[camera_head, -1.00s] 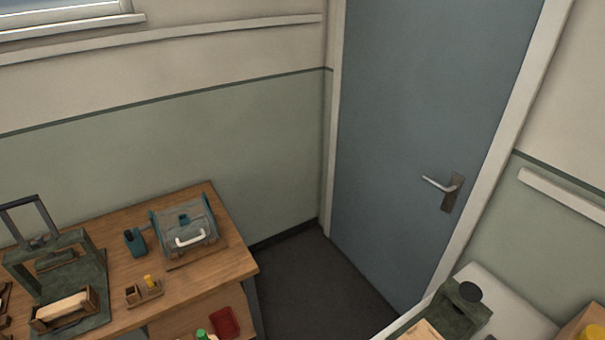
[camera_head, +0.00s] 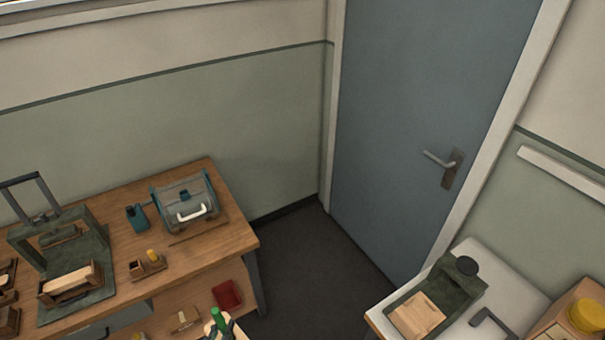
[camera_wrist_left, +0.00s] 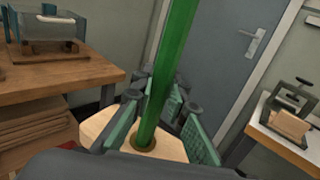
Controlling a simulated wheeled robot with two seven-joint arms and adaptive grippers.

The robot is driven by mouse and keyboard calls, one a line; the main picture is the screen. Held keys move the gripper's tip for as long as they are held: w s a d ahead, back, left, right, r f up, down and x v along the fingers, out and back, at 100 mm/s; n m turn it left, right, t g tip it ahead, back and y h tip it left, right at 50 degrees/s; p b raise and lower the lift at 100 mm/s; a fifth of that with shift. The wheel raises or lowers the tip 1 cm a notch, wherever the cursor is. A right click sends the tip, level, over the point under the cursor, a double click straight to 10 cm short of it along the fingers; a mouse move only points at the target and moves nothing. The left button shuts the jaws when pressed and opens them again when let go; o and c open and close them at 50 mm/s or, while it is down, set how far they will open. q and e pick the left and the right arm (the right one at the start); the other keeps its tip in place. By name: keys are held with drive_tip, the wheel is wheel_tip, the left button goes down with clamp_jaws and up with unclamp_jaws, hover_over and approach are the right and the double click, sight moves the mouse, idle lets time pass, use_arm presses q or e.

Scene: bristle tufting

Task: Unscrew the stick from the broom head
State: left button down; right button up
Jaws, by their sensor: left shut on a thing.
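The green stick (camera_wrist_left: 168,70) stands up out of a round hole in the pale wooden broom head (camera_wrist_left: 100,127) in the left wrist view. Its lower end is seated in the hole; how deep the thread sits cannot be seen. My left gripper (camera_wrist_left: 160,97) has its green-padded fingers on both sides of the stick, just above the head, and is shut on it. My right gripper is not in view.
A wooden workbench (camera_head: 215,240) on the left bears a green press frame (camera_head: 90,235), a clear-sided box (camera_head: 187,203) and small blocks. A red tray (camera_head: 227,295) lies below. A white table (camera_head: 510,290) with a green fixture (camera_head: 455,285) stands right, before a door (camera_head: 420,110).

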use_arm(q)
drive_tip(key=w+r+n+y, duration=0.3)
drive_tip(key=r+y, duration=0.2)
drive_tip(key=shift+w+d+t, duration=0.25)
drive_tip(key=shift+w+t, duration=0.15)
drive_tip(key=shift+d, duration=0.1)
